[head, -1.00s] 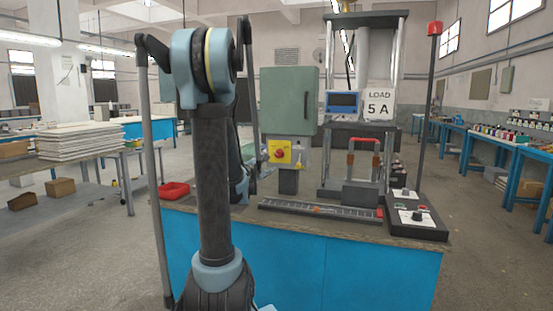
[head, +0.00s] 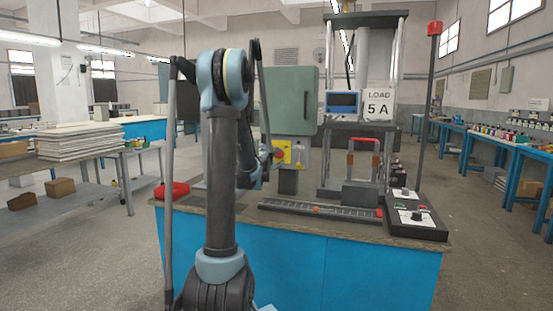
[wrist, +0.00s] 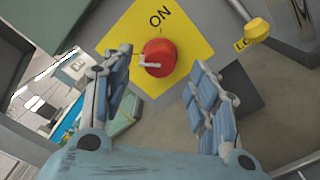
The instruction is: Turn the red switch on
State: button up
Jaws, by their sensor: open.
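The red switch (wrist: 158,58) is a round red knob on a yellow plate (wrist: 185,25) marked ON. A pale bar on the knob points toward the left in the wrist view. In the head view the yellow plate (head: 298,152) is on the box below the green cabinet, its left part hidden by my arm. My gripper (wrist: 157,70) is open and empty. Its two blue-grey fingers stand left and right of the knob in the wrist view, with gaps to it. Whether the fingertips reach the knob's depth I cannot tell.
A yellow tag or lock (wrist: 257,28) with partly visible lettering is right of the plate. The green cabinet (head: 291,100) is above the switch. A red tray (head: 172,190) is left on the bench. A test frame with a LOAD 5 A sign (head: 379,104) stands to the right.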

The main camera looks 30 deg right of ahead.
jog(key=shift+x, duration=1.9)
jog(key=c, duration=1.1)
